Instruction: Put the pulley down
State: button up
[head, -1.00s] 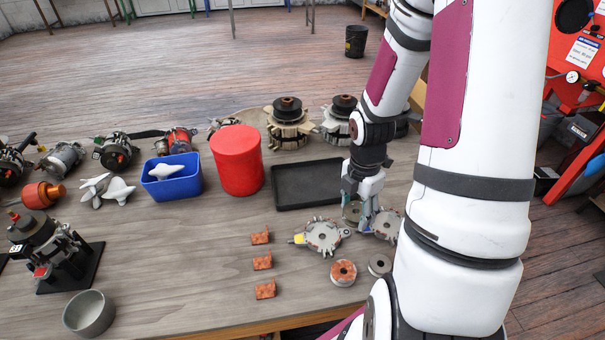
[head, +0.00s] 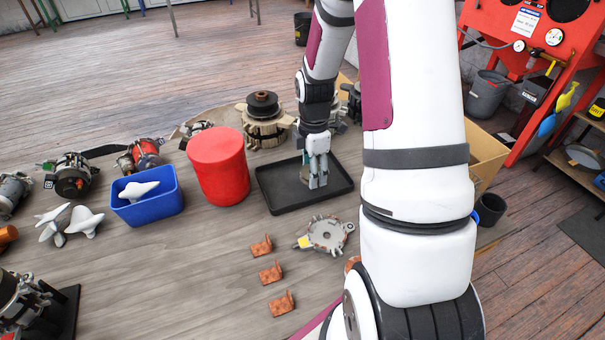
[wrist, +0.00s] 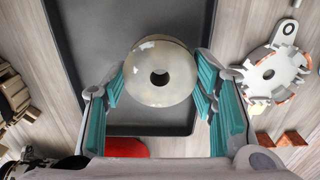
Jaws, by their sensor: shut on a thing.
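In the wrist view the pulley (wrist: 160,86), a pale grey-beige disc with a dark centre hole, sits between the teal pads of my gripper (wrist: 160,92), which is shut on it. In the head view my gripper (head: 316,183) points down over the black tray (head: 280,203). The tray (wrist: 70,25) lies behind the pulley in the wrist view. The pulley is hard to make out in the head view. I cannot tell whether it touches the tray floor.
A red canister (head: 220,170) stands just left of the tray, with a blue bin (head: 147,206) beyond it. A metal alternator housing (head: 326,235) and several rust-coloured brackets (head: 270,272) lie in front. A stacked pulley assembly (head: 264,122) stands behind. The tray's visible floor is bare.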

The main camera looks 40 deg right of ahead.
aim_at(303, 173)
jog(key=w, duration=0.3)
jog(key=shift+w+a+f, duration=0.15)
jog(key=shift+f, duration=1.75)
jog(key=o, duration=1.4)
jog(key=shift+f, duration=0.15)
jog(key=shift+c, duration=0.2)
